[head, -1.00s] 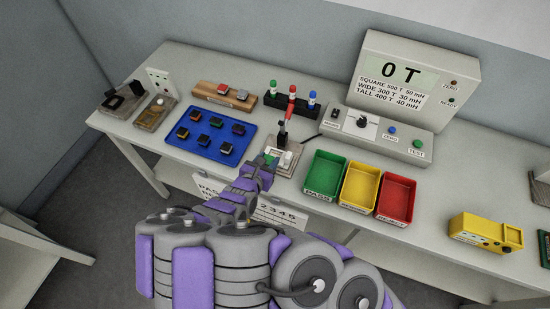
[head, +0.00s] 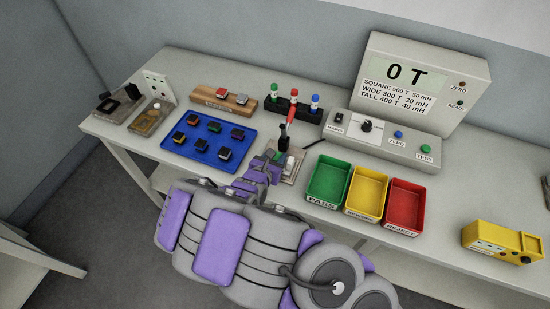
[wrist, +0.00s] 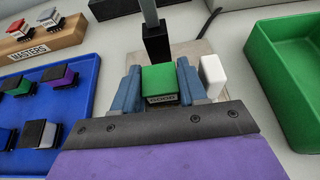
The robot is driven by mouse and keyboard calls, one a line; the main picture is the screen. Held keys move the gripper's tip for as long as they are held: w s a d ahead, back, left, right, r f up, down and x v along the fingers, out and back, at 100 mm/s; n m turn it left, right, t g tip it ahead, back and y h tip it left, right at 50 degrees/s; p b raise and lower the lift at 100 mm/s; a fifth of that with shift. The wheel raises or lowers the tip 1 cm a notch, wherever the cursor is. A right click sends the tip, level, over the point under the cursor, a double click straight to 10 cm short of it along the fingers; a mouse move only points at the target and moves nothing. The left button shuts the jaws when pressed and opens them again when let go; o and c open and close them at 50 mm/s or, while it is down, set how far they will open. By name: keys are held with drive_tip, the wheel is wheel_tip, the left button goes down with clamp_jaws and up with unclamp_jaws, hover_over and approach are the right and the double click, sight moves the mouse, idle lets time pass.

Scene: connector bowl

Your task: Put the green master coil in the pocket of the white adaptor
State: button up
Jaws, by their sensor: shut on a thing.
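My gripper (wrist: 158,88) is shut on the green master coil (wrist: 160,80), a green-topped square block with a label on its front edge, held between two blue fingers. In the head view my gripper (head: 274,160) is over the left part of the test fixture at the bench's front. The white adaptor (wrist: 213,75) shows as a white block just right of the right finger; it also shows in the head view (head: 290,163). Its pocket is hidden, and I cannot tell whether the coil touches the adaptor.
A red-handled upright lever (head: 287,130) stands right behind the coil. The blue tray (head: 178,152) with several coils and the wooden masters stand (head: 245,106) are left. The green bin (head: 313,190) is close on the right. The tester (head: 385,138) stands behind.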

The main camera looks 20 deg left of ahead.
drive_tip(key=o, duration=0.8)
drive_tip(key=shift+a, duration=0.1)
drive_tip(key=shift+s+r, duration=0.2)
drive_tip(key=shift+s, duration=0.15)
drive_tip(key=d+p+v, duration=0.1)
drive_tip(key=p+v, duration=0.6)
drive_tip(key=v, duration=0.4)
drive_tip(key=shift+a, duration=0.5)
drive_tip(key=shift+s, duration=0.15)
